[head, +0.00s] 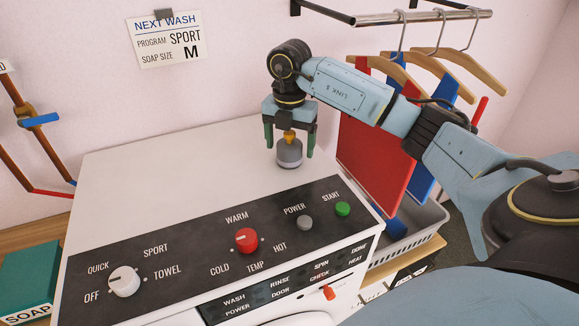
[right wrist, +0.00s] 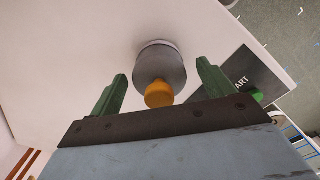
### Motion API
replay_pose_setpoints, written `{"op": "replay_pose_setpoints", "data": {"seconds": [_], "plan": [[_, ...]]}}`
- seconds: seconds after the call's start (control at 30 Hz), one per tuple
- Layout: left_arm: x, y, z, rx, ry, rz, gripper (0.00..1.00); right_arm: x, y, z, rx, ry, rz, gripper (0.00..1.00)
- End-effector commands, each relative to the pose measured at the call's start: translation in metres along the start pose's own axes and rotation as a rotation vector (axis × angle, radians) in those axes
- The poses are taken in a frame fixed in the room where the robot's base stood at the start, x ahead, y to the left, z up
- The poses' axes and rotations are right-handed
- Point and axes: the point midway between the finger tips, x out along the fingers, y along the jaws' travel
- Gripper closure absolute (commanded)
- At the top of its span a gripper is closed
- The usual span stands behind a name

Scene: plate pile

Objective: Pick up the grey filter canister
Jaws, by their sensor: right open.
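The grey filter canister (head: 289,154) stands upright on the white top of the washing machine (head: 180,150), behind the control panel. It has an orange knob on top. My right gripper (head: 289,148) is above it, pointing down, with its green fingers apart on either side of the canister's upper part. In the right wrist view the canister (right wrist: 162,72) lies between and beyond the two open fingers (right wrist: 161,85), and I see no finger touching it. My left gripper is not in view.
The control panel (head: 190,240) has a red temperature knob (head: 246,240) and a green start button (head: 342,209) near the canister. Hangers with red (head: 375,150) and blue cloths hang at the right over a grey basket (head: 410,235). The machine top left of the canister is clear.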

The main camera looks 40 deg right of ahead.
Motion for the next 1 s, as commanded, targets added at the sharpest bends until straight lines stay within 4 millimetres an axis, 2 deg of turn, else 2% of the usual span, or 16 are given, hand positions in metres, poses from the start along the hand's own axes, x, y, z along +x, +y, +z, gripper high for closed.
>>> {"op": "replay_pose_setpoints", "data": {"seconds": [0.13,0.43,0.9,1.0], "plan": [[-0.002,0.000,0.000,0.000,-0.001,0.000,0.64,0.019,0.000,0.000,0.000,0.001,-0.001,0.19],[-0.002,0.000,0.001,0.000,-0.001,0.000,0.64,0.022,0.000,0.000,0.000,0.000,0.001,0.20],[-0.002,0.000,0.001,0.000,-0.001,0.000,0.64,0.022,0.000,0.000,0.000,0.000,0.001,0.82],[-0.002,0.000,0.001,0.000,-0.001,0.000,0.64,0.021,0.001,0.000,0.000,-0.001,0.003,0.92]]}}
